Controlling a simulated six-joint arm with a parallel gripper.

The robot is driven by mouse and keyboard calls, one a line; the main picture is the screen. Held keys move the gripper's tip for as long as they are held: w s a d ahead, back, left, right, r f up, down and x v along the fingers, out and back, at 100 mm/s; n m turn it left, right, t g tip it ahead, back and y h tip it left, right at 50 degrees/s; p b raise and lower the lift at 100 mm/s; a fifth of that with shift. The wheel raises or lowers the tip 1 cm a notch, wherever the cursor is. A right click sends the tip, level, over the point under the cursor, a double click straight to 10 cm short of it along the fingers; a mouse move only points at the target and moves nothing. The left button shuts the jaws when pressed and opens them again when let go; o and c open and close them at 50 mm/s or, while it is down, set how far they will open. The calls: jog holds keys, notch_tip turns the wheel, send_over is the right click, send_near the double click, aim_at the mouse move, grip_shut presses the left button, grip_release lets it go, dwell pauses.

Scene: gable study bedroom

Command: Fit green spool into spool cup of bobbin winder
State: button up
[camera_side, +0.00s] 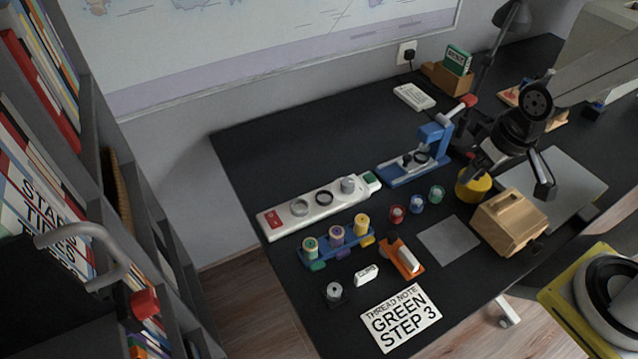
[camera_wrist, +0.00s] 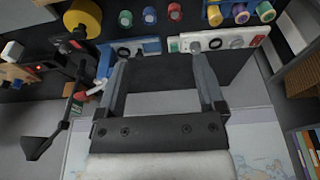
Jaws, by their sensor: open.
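Green spools show in two places: one (camera_side: 311,245) at the left end of a blue rack (camera_side: 325,253), beside purple and yellow ones, and a small one (camera_side: 437,193) on the table by blue and red ones. In the wrist view they show at the top, the rack one (camera_wrist: 267,12) and the small one (camera_wrist: 125,18). The long white unit with a red switch, apparently the bobbin winder (camera_side: 273,226), lies behind the rack, with round fittings on top; which is the spool cup I cannot tell. My gripper (camera_side: 512,172) is open and empty, above the table at right.
A blue lever press (camera_side: 400,178) stands behind the small spools. A yellow drum (camera_side: 473,186) and a tan box (camera_side: 508,222) are near my gripper. A note (camera_side: 400,317) reads "GREEN STEP 3". An orange-based tool (camera_side: 406,260) lies in front. The table's back left is clear.

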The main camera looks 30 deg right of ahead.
dwell(0.3)
jog(key=n+g, duration=0.3)
jog(key=n, duration=1.3)
send_over(311, 243)
notch_tip(311, 243, down, 16)
jog(key=shift+d+r, duration=0.1)
jog(key=shift+a+f, duration=0.2)
jog(key=shift+f, duration=1.35)
jog(key=shift+f, duration=2.6)
